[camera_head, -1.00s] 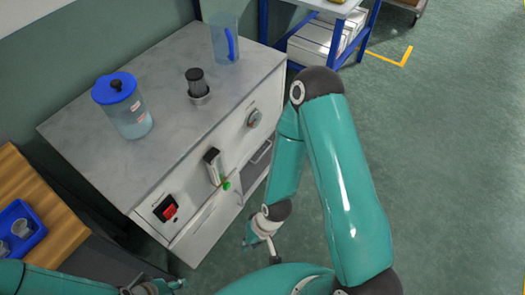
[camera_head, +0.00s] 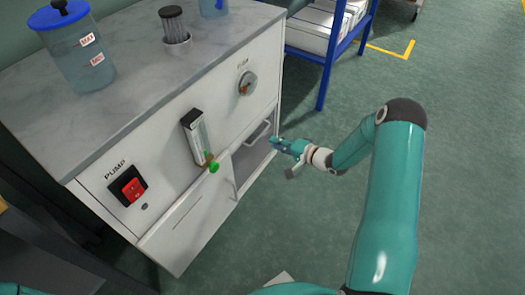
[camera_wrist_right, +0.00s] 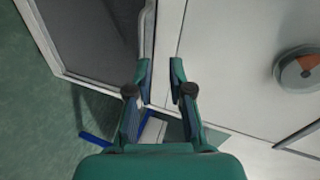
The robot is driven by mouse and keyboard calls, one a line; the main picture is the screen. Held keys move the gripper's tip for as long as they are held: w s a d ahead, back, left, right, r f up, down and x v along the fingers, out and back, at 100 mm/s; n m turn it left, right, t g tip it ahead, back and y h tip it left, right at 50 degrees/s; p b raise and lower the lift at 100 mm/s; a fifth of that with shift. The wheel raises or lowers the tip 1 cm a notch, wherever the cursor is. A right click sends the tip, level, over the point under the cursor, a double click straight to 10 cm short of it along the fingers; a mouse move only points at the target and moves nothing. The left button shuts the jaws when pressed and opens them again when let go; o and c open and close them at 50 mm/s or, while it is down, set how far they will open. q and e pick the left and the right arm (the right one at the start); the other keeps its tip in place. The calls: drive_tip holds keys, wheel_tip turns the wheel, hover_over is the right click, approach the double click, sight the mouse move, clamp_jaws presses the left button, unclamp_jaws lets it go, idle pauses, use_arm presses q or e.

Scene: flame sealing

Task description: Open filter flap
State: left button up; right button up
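The filter flap (camera_head: 252,162) is a dark panel with a pale frame, low at the right end of the cabinet front. It looks closed, as far as I can tell. Its pale bar handle (camera_head: 258,133) runs along its upper part. In the right wrist view the flap (camera_wrist_right: 90,38) fills the upper left, with the handle (camera_wrist_right: 149,45) along its edge. My right gripper (camera_head: 275,143) is just right of the flap. In the wrist view the fingers (camera_wrist_right: 160,85) are apart, with the handle close to the left fingertip; contact cannot be told. My left gripper is out of view.
The cabinet front (camera_head: 165,190) carries a red pump switch (camera_head: 132,188), a flow meter (camera_head: 197,135) with a green knob (camera_head: 214,167) and a round dial (camera_head: 246,83). A blue-lidded jar (camera_head: 77,55) and a filter cartridge (camera_head: 174,25) stand on top.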

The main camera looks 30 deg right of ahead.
drive_tip(key=s+d+f+y+b, duration=0.1)
drive_tip(key=s+d+f+b, duration=0.25)
drive_tip(key=d, duration=0.35)
drive_tip(key=shift+m+t+y, duration=0.3)
drive_tip(key=shift+m+t, duration=0.1)
drive_tip(key=shift+r+b+x, duration=0.1)
drive_tip(key=shift+b+x, duration=1.35)
drive_tip(key=shift+x, duration=2.75)
drive_tip(key=shift+r+b+x, duration=0.15)
drive_tip(key=shift+b+x, duration=1.25)
drive_tip(key=shift+x, duration=2.8)
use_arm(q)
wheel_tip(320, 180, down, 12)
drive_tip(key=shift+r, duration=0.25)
use_arm(e)
clamp_jaws()
